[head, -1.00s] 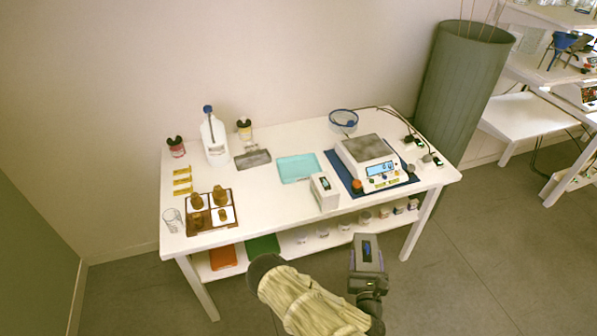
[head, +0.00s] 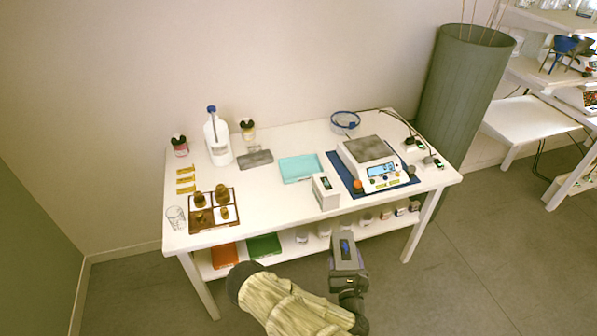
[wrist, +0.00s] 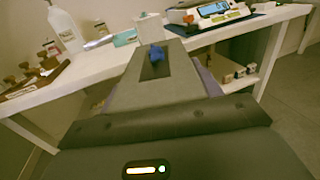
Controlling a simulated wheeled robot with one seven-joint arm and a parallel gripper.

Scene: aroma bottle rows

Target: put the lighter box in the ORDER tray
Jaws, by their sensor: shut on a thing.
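My gripper (head: 349,272) is shut on a grey box (head: 337,257) with a dark panel and a blue mark, held in front of the table. In the wrist view the held box (wrist: 187,73) points away toward the table edge. A second box (head: 326,192), white with a dark panel, stands on the table left of the scale (head: 368,150). The scale's pan is empty. A teal tray (head: 300,168) lies behind the white box and a grey tray (head: 255,159) left of that. No tray's lettering is readable, so I cannot tell which is ORDER.
A brown rack (head: 214,223) with brown bottles is at the table's left front, near a glass (head: 176,217). A white jug (head: 218,140) stands behind. The lower shelf holds a red tray (head: 224,255), a green tray (head: 263,246) and small jars. The floor (head: 460,270) at right is clear.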

